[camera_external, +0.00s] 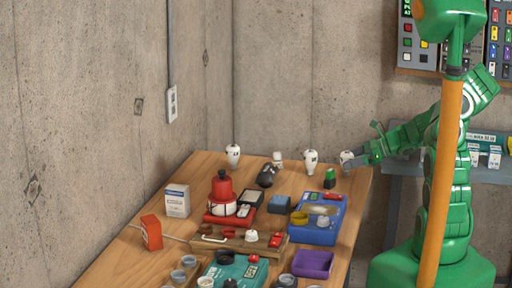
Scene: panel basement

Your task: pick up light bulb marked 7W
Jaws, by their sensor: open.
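Several white bulb-shaped things stand in a row along the back of the wooden table. One is at the left (233,155), a smaller one is beside it (278,159), and another is right of the middle (310,160). A fourth white bulb (346,157) stands at the right back corner. Dark marks show on them, but they are too small to read, so I cannot tell which is marked 7W. My gripper (362,150) is open right beside the rightmost bulb and partly covers it. I cannot tell whether they touch.
A dark object (266,175) and a green-and-black item (330,178) lie near the bulbs. A blue tray (318,235), a red lantern-like object (222,188), a white box (177,201) and a purple tray (313,263) crowd the table. Concrete walls stand behind and left.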

